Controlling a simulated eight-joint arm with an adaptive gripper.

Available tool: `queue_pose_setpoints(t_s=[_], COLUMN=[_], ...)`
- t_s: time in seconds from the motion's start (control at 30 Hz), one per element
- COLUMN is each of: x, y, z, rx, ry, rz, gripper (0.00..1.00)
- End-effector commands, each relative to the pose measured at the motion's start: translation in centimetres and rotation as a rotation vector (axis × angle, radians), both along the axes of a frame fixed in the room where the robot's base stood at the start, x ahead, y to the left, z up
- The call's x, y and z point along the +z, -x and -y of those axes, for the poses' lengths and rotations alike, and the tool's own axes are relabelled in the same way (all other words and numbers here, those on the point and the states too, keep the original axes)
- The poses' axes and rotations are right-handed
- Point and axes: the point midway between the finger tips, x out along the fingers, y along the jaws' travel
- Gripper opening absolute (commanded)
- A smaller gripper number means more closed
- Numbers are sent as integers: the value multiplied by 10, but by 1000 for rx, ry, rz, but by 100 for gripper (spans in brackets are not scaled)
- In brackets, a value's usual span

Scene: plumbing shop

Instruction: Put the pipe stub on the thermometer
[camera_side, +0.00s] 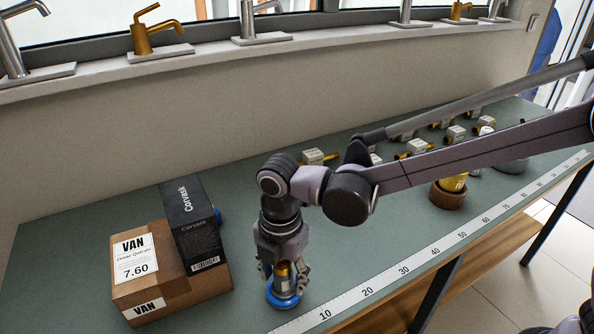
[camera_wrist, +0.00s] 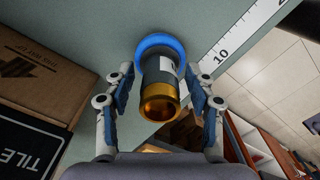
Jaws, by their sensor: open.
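A short upright cylinder (camera_wrist: 160,85) with a dark body, a pale label and a brass-coloured open end stands in a blue ring (camera_wrist: 152,41) on the bench. It looks like the pipe stub, and it also shows in the side view (camera_side: 284,281) with the blue ring (camera_side: 283,299) at its foot. My gripper (camera_side: 286,274) points down over it. In the wrist view my gripper (camera_wrist: 160,95) has a finger on each side of the cylinder, with gaps between; it is open and holds nothing. I cannot tell which object is the thermometer.
A brown box (camera_side: 160,272) and a black Corvask box (camera_side: 192,225) stand close left of my gripper. A ruler strip (camera_side: 390,280) runs along the front edge. Several brass fittings with white tags and a brown ring (camera_side: 447,198) with a yellow piece lie farther right.

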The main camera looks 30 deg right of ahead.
Motion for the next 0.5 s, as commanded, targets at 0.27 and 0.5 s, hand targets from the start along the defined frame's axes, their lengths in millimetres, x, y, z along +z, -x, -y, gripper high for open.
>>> queue_pose_setpoints(t_s=[0.27,0.5], x=[39,83], y=[0,0], z=[0,0], rx=[0,0], ry=[0,0], rz=[0,0], gripper=[55,55])
